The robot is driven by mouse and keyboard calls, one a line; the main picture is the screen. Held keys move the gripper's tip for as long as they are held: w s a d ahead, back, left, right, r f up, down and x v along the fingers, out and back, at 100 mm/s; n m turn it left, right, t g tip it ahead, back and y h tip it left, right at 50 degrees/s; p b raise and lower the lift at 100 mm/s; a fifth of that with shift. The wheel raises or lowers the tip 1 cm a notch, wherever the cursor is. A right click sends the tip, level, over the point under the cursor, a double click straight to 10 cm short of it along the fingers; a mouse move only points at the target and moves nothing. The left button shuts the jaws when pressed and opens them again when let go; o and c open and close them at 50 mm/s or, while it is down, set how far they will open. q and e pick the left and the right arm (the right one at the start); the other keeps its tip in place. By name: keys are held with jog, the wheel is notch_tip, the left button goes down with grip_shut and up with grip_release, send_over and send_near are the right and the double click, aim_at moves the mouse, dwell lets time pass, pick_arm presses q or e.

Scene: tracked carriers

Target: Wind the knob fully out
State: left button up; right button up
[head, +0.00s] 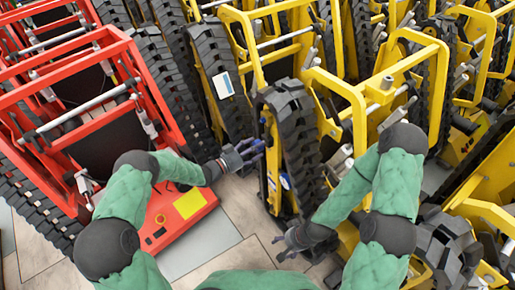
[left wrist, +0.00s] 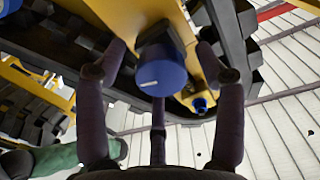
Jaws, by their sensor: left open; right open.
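A round blue knob (left wrist: 160,68) with a short white mark sticks out from the yellow carrier (left wrist: 145,15) in the left wrist view. My left gripper (left wrist: 160,80) is open, with dark fingers on both sides of the knob and one below it. I cannot tell whether any finger touches it. In the head view my left gripper (head: 252,153) is beside the narrow yellow carrier with black tracks. My right gripper (head: 283,243) is open and empty, low by the foot of that carrier. How far out the knob stands is not clear.
A red tracked carrier (head: 170,225) with a yellow panel stands on the left. Several yellow carriers (head: 350,95) crowd the back and right. Bare floor (head: 240,205) shows between the red and yellow carriers.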

pick_arm(q)
jog(key=shift+w+d, duration=0.4)
jog(key=shift+d, duration=0.2)
jog(key=c, duration=1.2)
jog(key=shift+o, duration=0.2)
jog(key=shift+s+f+n, duration=0.1)
jog(key=shift+n, duration=0.3)
